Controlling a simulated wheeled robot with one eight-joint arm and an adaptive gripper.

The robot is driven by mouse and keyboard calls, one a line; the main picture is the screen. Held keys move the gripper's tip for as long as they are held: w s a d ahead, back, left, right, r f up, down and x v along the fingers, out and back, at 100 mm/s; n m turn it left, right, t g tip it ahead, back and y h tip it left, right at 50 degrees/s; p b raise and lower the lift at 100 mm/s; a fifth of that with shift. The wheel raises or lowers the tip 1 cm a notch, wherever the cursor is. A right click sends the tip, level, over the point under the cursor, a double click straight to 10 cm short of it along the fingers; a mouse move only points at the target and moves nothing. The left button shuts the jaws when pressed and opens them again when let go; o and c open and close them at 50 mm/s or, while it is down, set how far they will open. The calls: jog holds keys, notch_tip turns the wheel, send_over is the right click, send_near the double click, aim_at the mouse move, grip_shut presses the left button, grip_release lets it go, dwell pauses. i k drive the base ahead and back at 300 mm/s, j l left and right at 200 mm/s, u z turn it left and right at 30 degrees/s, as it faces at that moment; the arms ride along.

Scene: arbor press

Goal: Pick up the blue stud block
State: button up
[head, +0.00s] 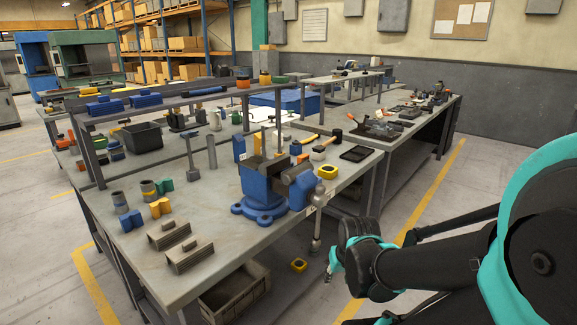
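A small blue block (131,220) with a notched top stands near the left front edge of the workbench (225,235); it looks like the blue stud block, though its studs are too small to make out. A taller blue block (239,148) stands farther back, behind the vise. My gripper (335,266) is low at the right, beyond the bench's right edge and well away from the small blue block. Its fingers are mostly hidden, so its opening is unclear.
A large blue vise (262,193) stands at the bench's right side. Two grey slotted blocks (168,233) lie at the front left. Grey cylinders (119,201) stand behind the small blue block. A yellow ring (299,265) lies on the floor beside a crate (235,292).

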aim_at(295, 150)
jog(key=i+l+u, duration=0.15)
jog(key=l, duration=0.25)
jog(key=i+l+u, duration=0.15)
jog(key=l, duration=0.3)
jog(key=i+l+u, duration=0.15)
jog(key=l, duration=0.3)
jog(key=i+l+u, duration=0.15)
jog(key=l, duration=0.3)
jog(key=i+l+u, duration=0.15)
jog(key=l, duration=0.3)
